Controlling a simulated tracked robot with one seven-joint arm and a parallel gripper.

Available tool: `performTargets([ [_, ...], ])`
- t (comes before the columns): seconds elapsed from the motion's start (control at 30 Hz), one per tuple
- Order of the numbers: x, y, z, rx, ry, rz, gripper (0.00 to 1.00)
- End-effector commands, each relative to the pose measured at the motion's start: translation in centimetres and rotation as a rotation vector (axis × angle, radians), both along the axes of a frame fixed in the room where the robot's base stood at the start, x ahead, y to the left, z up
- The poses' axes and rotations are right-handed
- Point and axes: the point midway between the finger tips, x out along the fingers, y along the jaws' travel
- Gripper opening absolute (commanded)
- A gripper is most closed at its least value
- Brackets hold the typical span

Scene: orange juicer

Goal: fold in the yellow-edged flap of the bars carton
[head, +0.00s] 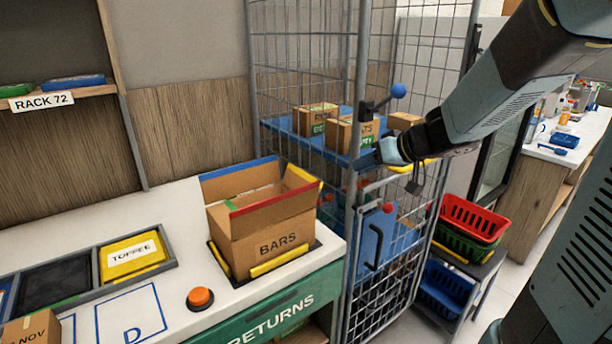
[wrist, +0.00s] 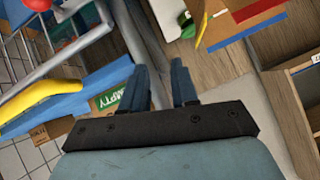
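The open brown bars carton (head: 262,246) stands in a dark recess of the white counter. Its yellow-edged flap (head: 303,177) stands up at the carton's right end. A red-edged flap (head: 272,203) is along the near side and a blue-edged flap (head: 238,179) at the back; both stand up. My gripper (head: 366,160) is right of the carton, by the wire cage, apart from the flap. In the wrist view my gripper (wrist: 163,82) has its two fingers apart with nothing between them. Part of the carton with the yellow edge (wrist: 201,28) shows at the upper right there.
The wire cage (head: 355,100) with a blue-knobbed post stands close to my gripper. Small boxes (head: 352,133) sit on its blue shelf. An orange button (head: 200,296) and a toffee bin (head: 132,254) are left of the carton. Baskets (head: 472,217) stand at the right.

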Motion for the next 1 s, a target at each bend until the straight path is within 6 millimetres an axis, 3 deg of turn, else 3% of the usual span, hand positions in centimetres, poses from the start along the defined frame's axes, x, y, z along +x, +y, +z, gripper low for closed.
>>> performTargets([
  [0.1,-1.3,0.8,-1.8,0.041,0.112,0.075,0.29],
  [0.33,-2.0,1.8,-2.8,0.063,0.188,0.121,0.29],
  [1.0,3.9,11.1,-2.8,0.062,0.184,0.121,0.29],
])
